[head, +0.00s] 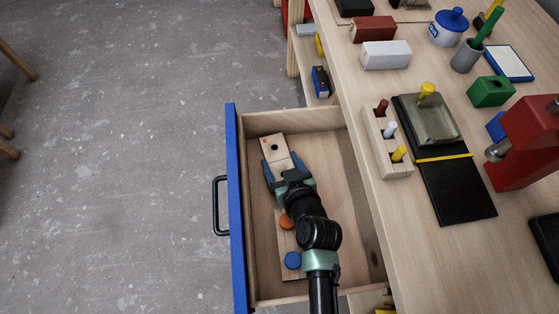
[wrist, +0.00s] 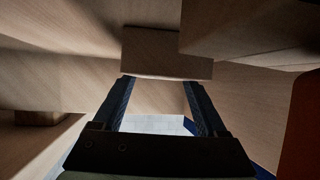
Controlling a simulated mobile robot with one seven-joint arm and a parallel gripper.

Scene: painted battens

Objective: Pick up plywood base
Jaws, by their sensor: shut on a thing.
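The plywood base (head: 274,148) is a long, narrow, light wood board lying in the open drawer. A dark round spot shows near its far end. An orange round piece (head: 287,222) and a blue round piece (head: 292,260) sit along its near part. My gripper (head: 281,164) is low in the drawer, its dark blue fingers on either side of the board, shut on it. My wrist and arm hide the board's middle. In the wrist view, the fingertips (wrist: 158,82) reach a wooden block-like part, dim and hard to make out.
The drawer's blue front (head: 236,205) with its black handle (head: 217,205) is on the left. Drawer walls stand close around my gripper. The worktop (head: 345,70) overhangs on the right, carrying a peg block (head: 388,150), a black clipboard-like board (head: 455,190) and a red vice-like tool (head: 528,140).

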